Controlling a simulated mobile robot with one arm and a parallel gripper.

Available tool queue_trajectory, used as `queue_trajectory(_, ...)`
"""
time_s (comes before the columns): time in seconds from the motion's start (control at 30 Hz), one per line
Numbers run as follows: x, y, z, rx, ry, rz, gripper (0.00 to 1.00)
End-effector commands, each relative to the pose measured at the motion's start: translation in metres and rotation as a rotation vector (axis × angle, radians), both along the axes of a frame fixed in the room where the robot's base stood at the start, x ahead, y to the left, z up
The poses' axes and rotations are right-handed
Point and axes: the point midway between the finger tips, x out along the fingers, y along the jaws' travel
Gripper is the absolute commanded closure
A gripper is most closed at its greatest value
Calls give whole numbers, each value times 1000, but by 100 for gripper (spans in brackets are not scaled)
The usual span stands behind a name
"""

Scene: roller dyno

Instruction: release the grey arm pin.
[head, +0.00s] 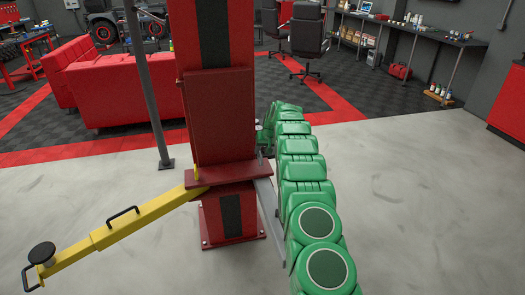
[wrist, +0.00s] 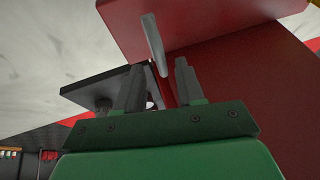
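The grey arm (head: 268,208) extends from the red column's carriage toward the camera in the head view, partly hidden behind my green arm. In the wrist view a light grey rod, which looks like the grey arm pin (wrist: 154,45), sticks out from under the edge of a red plate (wrist: 200,22). My gripper (wrist: 160,72) has its two dark fingers spread, with nothing seen between them but the rod's end showing in the gap. I cannot tell how far the rod is from the fingertips. In the head view my gripper is mostly hidden beside the column.
The red column (head: 222,110) stands left of my arm. A yellow arm (head: 130,222) with a round pad reaches left from it. A dark plate (wrist: 88,92) lies left of the fingers in the wrist view. The floor at right (head: 420,200) is clear.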

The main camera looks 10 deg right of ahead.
Motion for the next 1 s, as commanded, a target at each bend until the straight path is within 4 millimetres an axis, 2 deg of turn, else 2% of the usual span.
queue_trajectory(0.27, -1, 1, 2, 1, 1, 1, 62)
queue_trajectory(0.47, -5, -1, 11, 1, 1, 1, 62)
queue_trajectory(1.0, -26, -13, 60, 0, 1, -1, 62)
